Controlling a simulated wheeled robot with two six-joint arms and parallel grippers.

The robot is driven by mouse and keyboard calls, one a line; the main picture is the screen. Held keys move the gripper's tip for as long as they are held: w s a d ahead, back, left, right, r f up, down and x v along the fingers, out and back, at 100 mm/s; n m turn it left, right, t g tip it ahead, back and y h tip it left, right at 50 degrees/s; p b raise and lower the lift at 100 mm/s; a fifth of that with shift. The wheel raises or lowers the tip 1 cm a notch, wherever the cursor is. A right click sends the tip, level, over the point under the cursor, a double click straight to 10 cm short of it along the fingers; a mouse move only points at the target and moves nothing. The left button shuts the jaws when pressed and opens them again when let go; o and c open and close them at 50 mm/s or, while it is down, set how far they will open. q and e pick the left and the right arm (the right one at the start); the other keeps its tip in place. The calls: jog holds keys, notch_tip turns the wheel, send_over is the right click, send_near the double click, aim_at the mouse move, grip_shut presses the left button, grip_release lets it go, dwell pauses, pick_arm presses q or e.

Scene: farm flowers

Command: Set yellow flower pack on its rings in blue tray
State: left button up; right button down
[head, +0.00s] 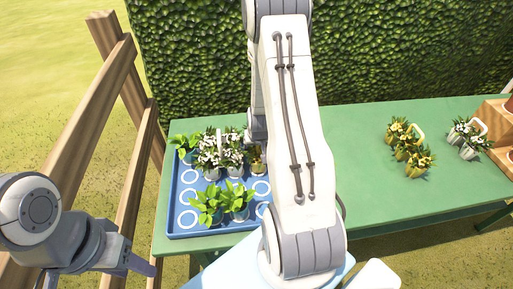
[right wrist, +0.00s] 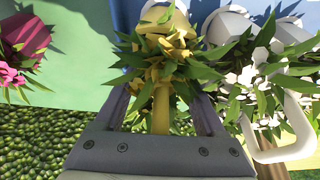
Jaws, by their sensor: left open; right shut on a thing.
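The blue tray (head: 180,221) with pale rings sits at the left end of the green table. My right gripper (right wrist: 160,96) is shut on the yellow upright handle of a yellow flower pack (right wrist: 165,52), whose leaves and a pale yellow pot show beyond the fingers. In the head view a yellowish pot (head: 257,160) shows at the tray's back right, beside my right arm, which hides that gripper. Whether its base touches the tray cannot be seen. My left gripper (head: 98,274) is open and empty at the lower left, off the table.
White flowers (head: 211,150) stand left of the yellow pot in the tray, with green plants (head: 238,200) in front. Pink flowers (right wrist: 22,62) stand on the table side. Another yellow pack (head: 408,150) and white flowers (head: 468,135) stand right. A wooden fence (head: 75,130) is left.

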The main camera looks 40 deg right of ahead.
jog(key=shift+f, duration=0.2)
jog(key=shift+c, duration=1.3)
grip_release()
